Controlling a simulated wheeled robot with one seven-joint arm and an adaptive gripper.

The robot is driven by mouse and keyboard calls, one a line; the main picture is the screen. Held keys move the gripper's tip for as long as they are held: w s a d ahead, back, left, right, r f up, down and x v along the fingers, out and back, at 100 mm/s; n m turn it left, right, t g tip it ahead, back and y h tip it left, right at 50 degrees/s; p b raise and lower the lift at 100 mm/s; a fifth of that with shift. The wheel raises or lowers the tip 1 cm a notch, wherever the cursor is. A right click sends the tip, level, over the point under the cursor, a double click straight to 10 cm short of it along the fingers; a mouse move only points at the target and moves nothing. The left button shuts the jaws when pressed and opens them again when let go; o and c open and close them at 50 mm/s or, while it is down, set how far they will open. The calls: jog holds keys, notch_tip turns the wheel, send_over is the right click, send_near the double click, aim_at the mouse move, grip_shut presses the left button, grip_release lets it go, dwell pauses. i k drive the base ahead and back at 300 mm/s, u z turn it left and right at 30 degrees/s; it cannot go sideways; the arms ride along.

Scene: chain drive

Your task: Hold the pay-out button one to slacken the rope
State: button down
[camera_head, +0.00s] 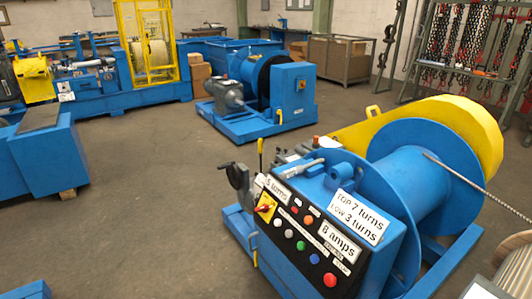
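The blue winch's sloping black control panel (300,240) faces me at lower centre. It carries a row of round buttons: a white one (278,222), a pale one (289,233), a green one (301,245), a blue one (314,258) and a large red one (330,280). Their small labels are too blurred to read, so I cannot tell which is pay-out. The rope (478,189) runs from the blue drum (412,185) down to the right edge and looks straight. My gripper is not in view.
A red-and-yellow rotary switch (265,208) sits at the panel's upper left. Signs read "TOP 7 turns LOW 3 turns" (358,217) and "8 amps" (338,240). A yellow guard (440,115) covers the drum's far side. Open floor (150,220) lies left of the winch.

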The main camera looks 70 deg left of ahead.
aim_at(288, 234)
jog(key=u, duration=2)
